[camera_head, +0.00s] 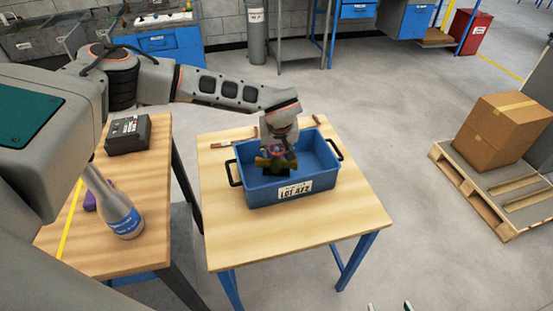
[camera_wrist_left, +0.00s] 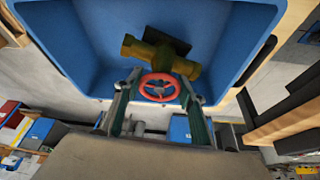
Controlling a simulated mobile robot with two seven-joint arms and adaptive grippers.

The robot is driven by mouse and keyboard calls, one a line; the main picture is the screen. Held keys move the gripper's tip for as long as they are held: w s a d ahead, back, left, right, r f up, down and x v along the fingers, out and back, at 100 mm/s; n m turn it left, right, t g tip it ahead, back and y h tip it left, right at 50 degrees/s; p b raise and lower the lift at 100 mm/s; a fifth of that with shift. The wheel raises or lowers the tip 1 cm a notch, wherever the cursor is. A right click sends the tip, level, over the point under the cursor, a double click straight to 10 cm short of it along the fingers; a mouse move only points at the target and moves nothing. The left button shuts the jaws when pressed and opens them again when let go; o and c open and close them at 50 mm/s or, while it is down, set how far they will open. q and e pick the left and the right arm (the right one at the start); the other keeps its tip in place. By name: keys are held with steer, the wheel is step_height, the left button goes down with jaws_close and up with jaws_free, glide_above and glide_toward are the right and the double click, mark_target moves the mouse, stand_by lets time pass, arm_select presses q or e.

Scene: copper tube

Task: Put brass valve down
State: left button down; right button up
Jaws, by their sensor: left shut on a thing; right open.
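The brass valve (camera_head: 263,162) has a yellow-brown body and a red handwheel. It also shows in the left wrist view (camera_wrist_left: 138,48). My left gripper (camera_head: 278,150) points down over the blue bin (camera_head: 252,190), with its fingers on either side of the handwheel, shut on the valve. In the left wrist view the gripper (camera_wrist_left: 160,82) has the bin's blue interior around the valve. I cannot tell whether the valve touches the bin floor. My right gripper (camera_head: 389,306) shows only its fingertips at the bottom edge, apart and empty.
A copper tube (camera_head: 236,142) lies behind the bin. Another table at left holds a spray bottle (camera_head: 122,215) and a black box (camera_head: 128,137). A pallet with cardboard boxes (camera_head: 505,130) stands at right.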

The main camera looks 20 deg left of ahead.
mark_target(277, 158)
arm_select(q)
steer(key=shift+f, duration=1.95)
steer(key=shift+f, duration=0.1)
steer(key=c, duration=1.2)
jaws_free()
steer(key=shift+f, duration=0.1)
steer(key=shift+c, duration=0.2)
steer(key=shift+r, duration=0.4)
steer(key=v, duration=1.1)
steer(key=shift+s+d+r+b, duration=0.15)
steer(key=shift+s+r+b, duration=0.05)
steer(key=shift+s+b, duration=0.15)
